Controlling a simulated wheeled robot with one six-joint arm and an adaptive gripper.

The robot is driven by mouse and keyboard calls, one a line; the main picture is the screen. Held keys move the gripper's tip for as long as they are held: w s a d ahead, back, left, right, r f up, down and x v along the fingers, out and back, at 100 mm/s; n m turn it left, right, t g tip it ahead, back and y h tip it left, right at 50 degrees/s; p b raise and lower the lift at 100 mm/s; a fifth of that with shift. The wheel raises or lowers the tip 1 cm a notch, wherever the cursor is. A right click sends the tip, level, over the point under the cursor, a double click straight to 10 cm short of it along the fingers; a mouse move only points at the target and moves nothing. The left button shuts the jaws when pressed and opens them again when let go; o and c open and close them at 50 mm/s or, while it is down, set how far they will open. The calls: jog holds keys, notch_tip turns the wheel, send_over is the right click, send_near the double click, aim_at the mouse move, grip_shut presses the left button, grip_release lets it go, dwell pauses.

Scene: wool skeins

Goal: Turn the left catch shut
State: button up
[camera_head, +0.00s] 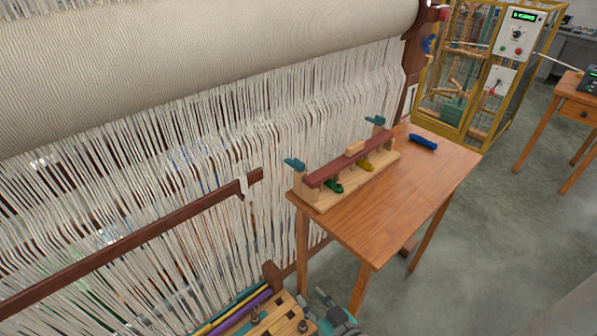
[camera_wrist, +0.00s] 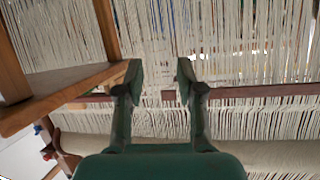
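The left catch (camera_head: 294,163) is a small teal piece on top of the near-left end of a wooden rack (camera_head: 325,202). A matching right catch (camera_head: 375,121) sits at the far end. Between them a dark red bar (camera_head: 336,168) with a wooden handle (camera_head: 355,147) lies along the rack. Whether either catch reaches over the bar is too small to tell. A green skein (camera_head: 334,187) and a yellow skein (camera_head: 366,165) show under the bar. My gripper (camera_wrist: 160,75) is open and empty in the wrist view, away from the catch, which is not seen there.
The rack stands on a wooden table (camera_head: 415,190) beside a large loom with white warp threads (camera_head: 130,190). A blue skein (camera_head: 423,142) lies at the table's back right. A slotted wooden stand (camera_head: 275,318) is low in front. A yellow cage (camera_head: 470,80) stands behind.

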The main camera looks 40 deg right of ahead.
jog(key=w+d+r, duration=0.7)
jog(key=w+d, duration=0.1)
jog(key=w, duration=0.4)
jog(key=n+y, duration=0.2)
jog(key=n, duration=0.1)
send_near(301, 162)
jog(key=x, duration=1.1)
jog(key=shift+s, duration=0.1)
grip_shut()
